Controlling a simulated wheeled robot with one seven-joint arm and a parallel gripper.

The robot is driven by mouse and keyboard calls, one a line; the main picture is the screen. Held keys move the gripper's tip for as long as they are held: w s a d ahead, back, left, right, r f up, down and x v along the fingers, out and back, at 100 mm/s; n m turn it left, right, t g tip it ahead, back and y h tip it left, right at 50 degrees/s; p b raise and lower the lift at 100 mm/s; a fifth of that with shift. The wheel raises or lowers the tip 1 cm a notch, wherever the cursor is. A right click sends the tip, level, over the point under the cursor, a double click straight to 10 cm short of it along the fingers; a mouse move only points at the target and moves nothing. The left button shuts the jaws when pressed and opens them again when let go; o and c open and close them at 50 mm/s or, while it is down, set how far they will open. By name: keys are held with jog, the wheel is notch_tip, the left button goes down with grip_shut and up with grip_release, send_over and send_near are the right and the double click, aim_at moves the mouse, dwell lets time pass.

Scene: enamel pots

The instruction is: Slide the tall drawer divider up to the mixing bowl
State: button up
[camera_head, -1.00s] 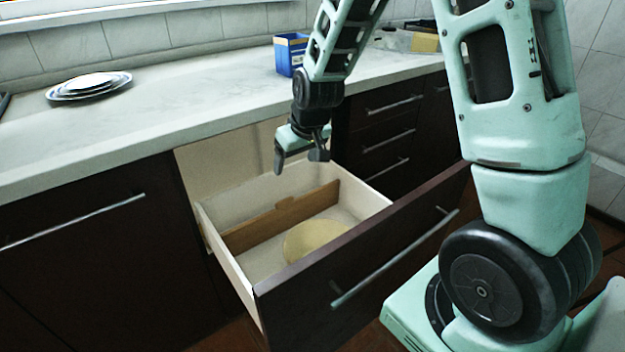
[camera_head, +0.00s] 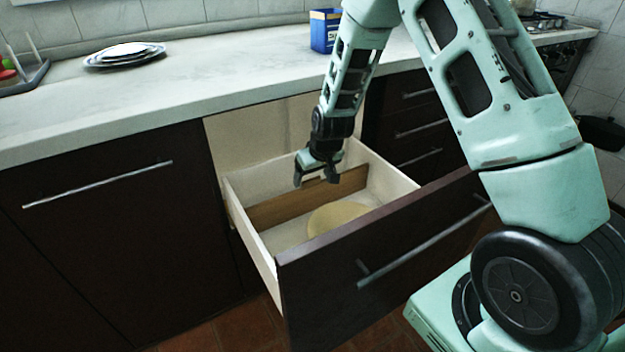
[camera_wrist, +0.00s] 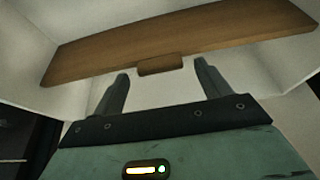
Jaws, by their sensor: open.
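The drawer divider (camera_head: 275,208) is a brown wooden board standing across the inside of the open drawer. In the wrist view the divider (camera_wrist: 185,42) spans the drawer, with a small brown tab (camera_wrist: 160,65) at its middle edge. The mixing bowl (camera_head: 338,217) is pale yellow and sits in the front part of the drawer, apart from the divider and partly hidden by the drawer front. My gripper (camera_head: 315,180) is open and empty, low over the drawer by the divider. In the wrist view its fingers (camera_wrist: 160,80) point toward the tab, one on either side.
The drawer's white side walls (camera_head: 252,240) and dark front (camera_head: 390,240) surround the space. The counter (camera_head: 200,85) overhangs behind, holding stacked plates (camera_head: 125,54) and a blue box (camera_head: 323,30). Bare drawer floor lies between divider and bowl.

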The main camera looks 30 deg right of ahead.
jog(key=shift+w+f, duration=0.25)
jog(key=shift+f, duration=0.35)
jog(key=c, duration=1.4)
jog(key=shift+s, duration=1)
jog(key=o, duration=1.4)
jog(key=p+v, duration=0.4)
jog(key=v, duration=1.3)
jog(key=shift+r, duration=0.25)
